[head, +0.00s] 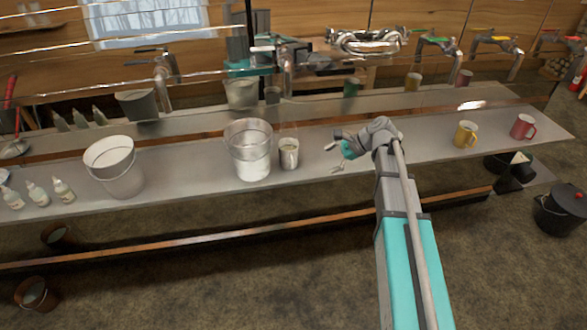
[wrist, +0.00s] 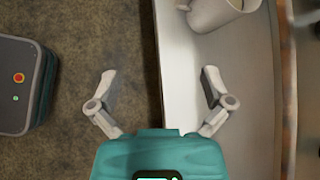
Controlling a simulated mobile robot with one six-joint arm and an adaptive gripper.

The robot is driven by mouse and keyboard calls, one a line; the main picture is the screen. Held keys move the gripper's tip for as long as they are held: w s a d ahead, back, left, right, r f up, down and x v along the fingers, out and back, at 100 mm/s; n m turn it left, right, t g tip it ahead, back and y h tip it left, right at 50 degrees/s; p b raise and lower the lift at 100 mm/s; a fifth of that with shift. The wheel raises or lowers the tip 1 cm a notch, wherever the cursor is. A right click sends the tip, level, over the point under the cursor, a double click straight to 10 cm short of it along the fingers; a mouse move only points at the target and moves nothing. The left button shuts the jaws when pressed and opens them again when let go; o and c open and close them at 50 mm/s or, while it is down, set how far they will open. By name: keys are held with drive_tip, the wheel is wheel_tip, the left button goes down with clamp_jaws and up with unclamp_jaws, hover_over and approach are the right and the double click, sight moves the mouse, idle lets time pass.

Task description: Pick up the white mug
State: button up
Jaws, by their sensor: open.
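The white mug (head: 289,153) stands upright on the long metal counter (head: 210,172), just right of a clear bucket in the head view. The counter's edge runs between the fingers.
A clear bucket (head: 250,152) stands close left of the mug, and a white bucket (head: 114,166) farther left with small bottles (head: 63,190). A yellow mug (head: 466,134) and a red mug (head: 523,127) stand at the right. Taps hang above the back.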

drive_tip(key=w+m+y+b, duration=0.1)
drive_tip(key=w, duration=0.1)
drive_tip(key=w+f+m+y+b, duration=0.1)
drive_tip(key=w+m+b, duration=0.1)
drive_tip(key=w+a+f+m+y+b, duration=0.1)
drive_tip(key=w+b, duration=0.1)
drive_tip(key=shift+w+a+f+m, duration=0.1)
drive_tip(key=shift+w+f+m, duration=0.05)
drive_tip(key=shift+f+m, duration=0.15)
drive_tip(key=shift+w+r+m+t+y+b, duration=0.3)
drive_tip(key=shift+w+m+y+b, duration=0.2)
drive_tip(key=shift+w+m, duration=0.15)
drive_tip(key=shift+a+f, duration=0.1)
drive_tip(key=b+x, duration=0.3)
drive_tip(key=x, duration=0.4)
drive_tip(key=shift+f, duration=0.1)
drive_tip(key=shift+a+f, duration=0.2)
drive_tip(key=shift+a, duration=0.5)
